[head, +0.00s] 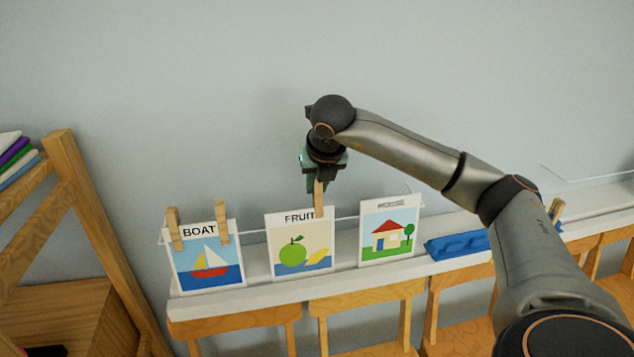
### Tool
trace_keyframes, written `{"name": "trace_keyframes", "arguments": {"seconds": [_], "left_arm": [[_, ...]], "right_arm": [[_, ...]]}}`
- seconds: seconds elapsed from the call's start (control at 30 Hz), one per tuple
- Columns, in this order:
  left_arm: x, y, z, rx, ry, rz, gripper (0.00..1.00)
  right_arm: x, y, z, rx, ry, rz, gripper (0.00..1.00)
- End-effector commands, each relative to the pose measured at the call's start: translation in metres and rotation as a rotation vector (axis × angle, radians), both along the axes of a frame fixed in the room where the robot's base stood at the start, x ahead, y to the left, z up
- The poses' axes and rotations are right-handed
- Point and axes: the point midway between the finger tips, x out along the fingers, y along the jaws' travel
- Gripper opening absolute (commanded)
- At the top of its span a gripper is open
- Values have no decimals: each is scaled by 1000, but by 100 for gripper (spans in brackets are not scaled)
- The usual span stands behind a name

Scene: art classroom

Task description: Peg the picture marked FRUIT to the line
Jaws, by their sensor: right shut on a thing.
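The FRUIT picture (290,258), with a green apple and a yellow fruit, stands upright in the middle, at the thin line (345,218). My right gripper (318,183) points down above its upper right corner, shut on a wooden peg (319,197). The peg's lower end overlaps the picture's top edge by the end of the word FRUIT. I cannot tell whether it grips the card and line. No peg shows at the card's upper left corner. My left gripper is not in view.
The BOAT picture (208,265) at left has two pegs on its top edge. The HOUSE picture (388,238) stands at right. A blue holder (458,245) lies on the white ledge (240,298), partly behind my arm. Another peg (557,209) shows farther right. A wooden rack (75,190) is at left.

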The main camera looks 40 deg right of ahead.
Motion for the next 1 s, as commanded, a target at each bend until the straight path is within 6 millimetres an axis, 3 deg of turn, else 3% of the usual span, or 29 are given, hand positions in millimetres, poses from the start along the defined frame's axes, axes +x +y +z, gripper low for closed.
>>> {"name": "trace_keyframes", "arguments": {"seconds": [0.43,1.0], "left_arm": [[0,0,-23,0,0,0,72],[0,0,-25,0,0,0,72]], "right_arm": [[-3,1,-23,0,-1,0,0],[-3,2,-26,0,-1,0,0]]}}
